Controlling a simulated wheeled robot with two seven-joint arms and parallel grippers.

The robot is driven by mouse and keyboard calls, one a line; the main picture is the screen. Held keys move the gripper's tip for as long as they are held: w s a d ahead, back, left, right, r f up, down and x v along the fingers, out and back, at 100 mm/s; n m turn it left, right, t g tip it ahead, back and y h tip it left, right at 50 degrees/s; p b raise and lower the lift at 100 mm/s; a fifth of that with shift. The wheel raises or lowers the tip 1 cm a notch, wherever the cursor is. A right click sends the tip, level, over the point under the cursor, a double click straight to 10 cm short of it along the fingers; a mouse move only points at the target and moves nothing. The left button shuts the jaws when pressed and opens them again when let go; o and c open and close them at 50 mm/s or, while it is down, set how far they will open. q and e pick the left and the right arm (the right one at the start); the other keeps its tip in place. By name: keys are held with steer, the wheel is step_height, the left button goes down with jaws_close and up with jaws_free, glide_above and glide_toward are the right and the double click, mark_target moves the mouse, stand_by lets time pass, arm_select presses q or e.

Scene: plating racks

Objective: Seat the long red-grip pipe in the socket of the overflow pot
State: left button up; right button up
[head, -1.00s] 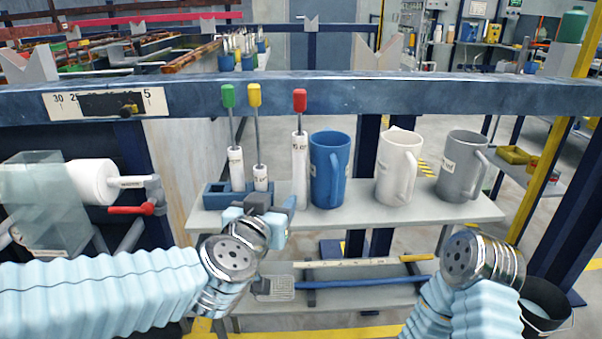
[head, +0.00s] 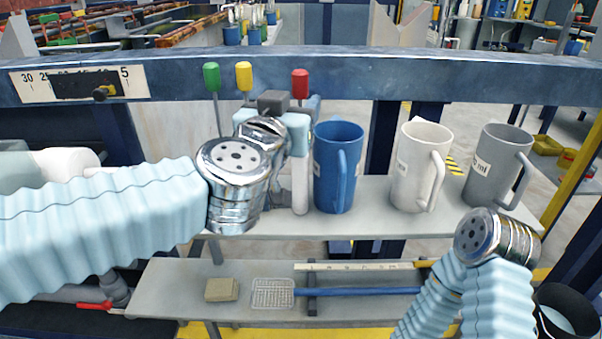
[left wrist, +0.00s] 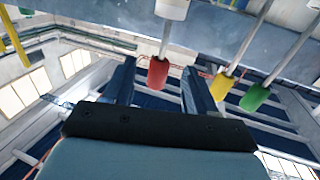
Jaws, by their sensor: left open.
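The long red-grip pipe stands upright on the shelf, with its red grip (head: 300,84) on top and its white body (head: 300,190) below, partly hidden by my left gripper. My left gripper (head: 298,105) is open at the pipe, just below the grip in the head view. In the left wrist view the red grip (left wrist: 158,72) shows between the two open fingers (left wrist: 160,88), apart from both. My right wrist shows at the lower right, but its fingers do not. I cannot make out the overflow pot or its socket.
Green-grip (head: 211,77) and yellow-grip (head: 243,76) pipes stand left of the red one. A blue jug (head: 334,170) is close on the right, then white (head: 418,170) and grey (head: 495,165) jugs. A blue beam (head: 400,75) crosses behind.

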mark_target(304, 88)
arm_select(q)
steer(key=x, duration=0.7)
steer(key=shift+r, duration=0.25)
steer(key=shift+s, duration=0.1)
jaws_close()
